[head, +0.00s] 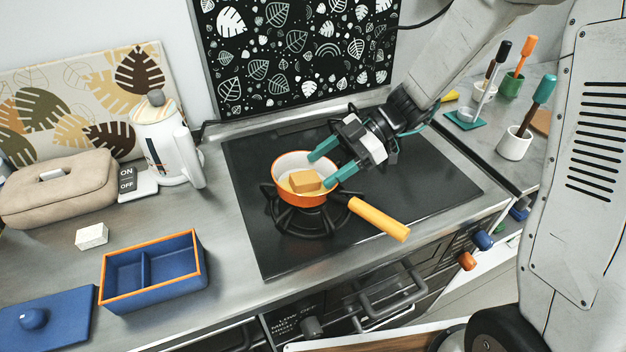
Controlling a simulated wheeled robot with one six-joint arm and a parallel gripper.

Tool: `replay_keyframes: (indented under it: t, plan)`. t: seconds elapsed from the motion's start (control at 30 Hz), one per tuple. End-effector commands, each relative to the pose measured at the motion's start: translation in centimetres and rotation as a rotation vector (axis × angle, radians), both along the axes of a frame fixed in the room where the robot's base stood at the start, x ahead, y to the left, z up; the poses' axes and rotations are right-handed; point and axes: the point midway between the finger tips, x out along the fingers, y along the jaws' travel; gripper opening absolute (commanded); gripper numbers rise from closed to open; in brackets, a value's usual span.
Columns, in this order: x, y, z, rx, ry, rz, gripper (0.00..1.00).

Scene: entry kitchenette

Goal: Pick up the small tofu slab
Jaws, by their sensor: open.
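A tan block (305,182) sits in an orange pan (276,190) with a pale inside and a yellow handle, on the black stove. A small white block (91,236) lies on the counter at the left. I cannot tell for sure which block is the small tofu slab. My gripper (326,164) has two teal fingers, spread apart and empty. It reaches in from the right over the pan's right rim, close to the tan block. I cannot tell whether a finger touches the pan or block.
A blue two-compartment box (103,274) with an orange rim stands on the counter, beside a blue lid (62,318). A white kettle (160,140) and a beige case (60,185) stand behind. The pan's yellow handle (378,218) points toward the front right. Utensil cups (514,146) stand at right.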

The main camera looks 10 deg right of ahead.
Motion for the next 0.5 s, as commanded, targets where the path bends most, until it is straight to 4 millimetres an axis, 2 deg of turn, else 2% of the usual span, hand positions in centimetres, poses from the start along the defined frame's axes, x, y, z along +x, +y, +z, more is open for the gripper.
replay_keyframes:
  t: [0.03, 0.13, 0.37, 0.5]
  plan:
    - [-0.7, 0.8, -0.9, -0.004, 0.016, 0.007, 0.64]
    - [-1.0, 1.9, -1.5, -0.005, 0.012, 0.007, 0.64]
    - [-1.1, 2.1, -1.8, -0.007, 0.013, 0.006, 0.64]
    - [-1.2, 2.1, -1.9, -0.007, 0.014, 0.005, 0.3]
